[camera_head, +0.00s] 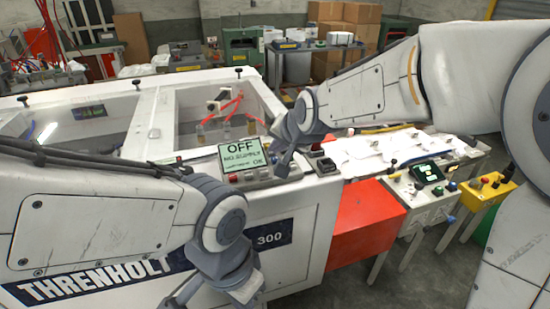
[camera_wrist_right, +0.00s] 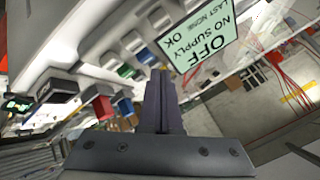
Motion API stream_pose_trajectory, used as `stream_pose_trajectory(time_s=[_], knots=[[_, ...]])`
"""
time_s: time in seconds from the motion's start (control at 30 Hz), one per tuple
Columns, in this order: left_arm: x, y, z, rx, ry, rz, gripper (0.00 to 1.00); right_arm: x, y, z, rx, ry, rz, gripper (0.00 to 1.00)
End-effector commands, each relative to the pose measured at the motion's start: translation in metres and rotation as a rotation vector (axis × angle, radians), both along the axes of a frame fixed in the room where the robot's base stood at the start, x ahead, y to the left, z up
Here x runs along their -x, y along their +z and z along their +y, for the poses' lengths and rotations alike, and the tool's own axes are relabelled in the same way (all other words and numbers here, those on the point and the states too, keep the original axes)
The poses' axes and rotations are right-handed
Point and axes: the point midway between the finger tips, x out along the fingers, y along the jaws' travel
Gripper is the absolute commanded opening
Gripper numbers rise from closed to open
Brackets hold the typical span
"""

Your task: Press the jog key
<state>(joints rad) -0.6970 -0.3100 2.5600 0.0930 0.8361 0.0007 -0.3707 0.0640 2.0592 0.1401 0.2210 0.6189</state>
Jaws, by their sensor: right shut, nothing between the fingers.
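The control panel's screen (camera_head: 240,154) reads OFF, NO SUPPLY and OK; it also shows in the right wrist view (camera_wrist_right: 205,45). A row of small keys sits below it, with a red one (camera_head: 232,178) at the left in the head view. In the right wrist view I see a blue key (camera_wrist_right: 146,56), a green key (camera_wrist_right: 126,71) and a red block (camera_wrist_right: 103,107). No key label is readable, so I cannot tell which is the jog key. My right gripper (camera_head: 283,170) is shut and empty, its tips (camera_wrist_right: 160,76) over the key row. My left gripper (camera_head: 182,294) is low, partly cut off.
The white machine housing (camera_head: 90,88) with open bays fills the left. An orange-red box (camera_head: 363,222) stands right of the panel. A white-topped bench (camera_head: 395,150) and a yellow control box (camera_head: 487,190) lie further right. Cardboard boxes (camera_head: 345,25) are behind.

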Motion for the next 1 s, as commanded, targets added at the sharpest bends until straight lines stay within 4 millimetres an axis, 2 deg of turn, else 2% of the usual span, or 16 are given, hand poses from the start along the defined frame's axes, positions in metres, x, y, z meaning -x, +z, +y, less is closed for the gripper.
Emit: stream_pose_trajectory(time_s=[1.0], knots=[[0.0000, -0.0071, 0.0000, 0.000, 0.000, 0.000, 0.00, 0.0001, -0.0085, -0.0001, 0.000, 0.000, 0.000, 0.00]])
